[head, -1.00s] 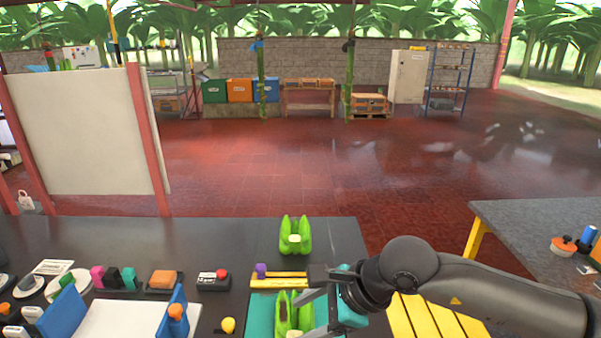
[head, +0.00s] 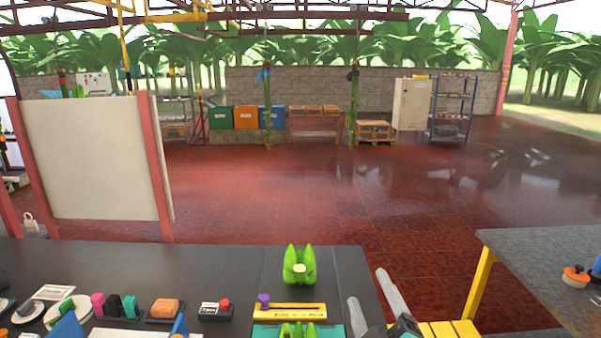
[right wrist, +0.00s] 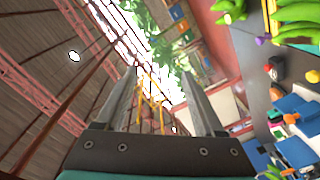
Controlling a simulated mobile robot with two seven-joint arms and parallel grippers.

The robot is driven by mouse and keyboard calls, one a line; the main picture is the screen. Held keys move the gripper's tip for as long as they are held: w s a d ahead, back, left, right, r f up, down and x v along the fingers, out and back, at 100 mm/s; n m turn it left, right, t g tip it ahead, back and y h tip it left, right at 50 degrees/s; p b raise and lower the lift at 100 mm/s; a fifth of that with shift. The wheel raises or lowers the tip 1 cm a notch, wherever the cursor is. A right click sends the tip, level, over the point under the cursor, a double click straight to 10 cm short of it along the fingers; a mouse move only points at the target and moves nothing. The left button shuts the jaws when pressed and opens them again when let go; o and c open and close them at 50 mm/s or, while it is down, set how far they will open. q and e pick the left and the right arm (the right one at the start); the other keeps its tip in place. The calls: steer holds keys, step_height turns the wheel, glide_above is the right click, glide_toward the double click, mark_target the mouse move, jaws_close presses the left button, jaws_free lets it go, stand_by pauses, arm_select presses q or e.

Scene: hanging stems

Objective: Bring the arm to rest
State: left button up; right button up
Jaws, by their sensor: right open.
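My right gripper (head: 378,310) shows at the bottom of the head view, right of the teal tray (head: 350,333). Its two grey fingers point up, apart and with nothing between them. In the right wrist view the gripper (right wrist: 162,95) is open and empty, and the camera looks at the roof and the tilted surroundings. A green banana bunch (head: 299,266) stands on the dark table (head: 150,262). A second green bunch (head: 297,329) is at the teal tray, cut off by the picture's lower edge. My left gripper is not in view.
A yellow bar (head: 289,311) and a purple piece (head: 263,298) lie between the bunches. A grey table (head: 540,265) stands at the right. Yellow slats (head: 450,330) are beside my gripper. Green stems (head: 353,112) hang far back, over open red floor (head: 330,195).

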steer(key=s+d+f+m+g+h, duration=0.1)
steer(key=s+d+f+m+g, duration=0.3)
steer(key=f, duration=0.3)
steer(key=s+d+f+m+g+h, duration=0.1)
steer(key=s+f+m+g, duration=0.1)
steer(key=s+f+g, duration=0.45)
steer(key=s+f+m+g+y, duration=0.1)
steer(key=s+f+m+g, duration=0.25)
steer(key=s+f, duration=0.75)
steer(key=s+f+g+b, duration=0.1)
steer(key=s+f+b, duration=0.15)
steer(key=f, duration=1.05)
steer(key=s+f+b, duration=0.1)
steer(key=f+b, duration=0.3)
steer(key=f, duration=0.9)
steer(key=s+d+f+g+b, duration=0.1)
steer(key=s+d+f+b, duration=0.2)
steer(key=s+f, duration=1.1)
step_height(320, 180, down, 5)
steer(key=shift+s+r+n+g+b, duration=0.2)
steer(key=shift+s+n+g+b, duration=0.15)
steer(key=shift+b, duration=0.55)
